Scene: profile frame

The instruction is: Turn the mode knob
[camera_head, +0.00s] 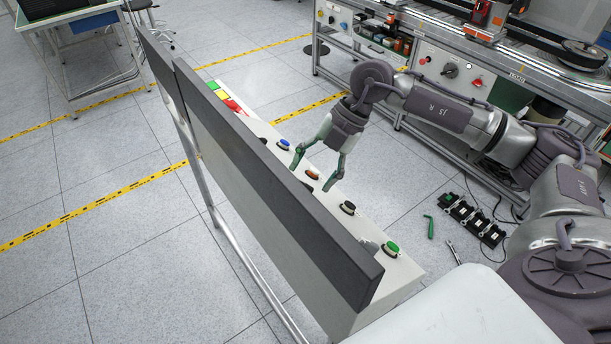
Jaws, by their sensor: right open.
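A pale control panel (407,274) with a row of coloured controls runs along the right side of a dark upright board (270,190). Its controls include a green one (392,249), a black one (348,208), an orange one (312,174) and a blue one (284,144). No label is readable, so I cannot tell which is the mode knob. My right gripper (310,180) is open and empty, its fingers spread over the panel around the orange control. Contact cannot be judged. The board hides part of the panel. My left gripper is out of view.
A long workbench (500,88) with knobs and buttons on its front stands at the back right. A row of black modules (470,220), a green tool (428,227) and a wrench (454,252) lie right of the panel. Tiled floor is open at left.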

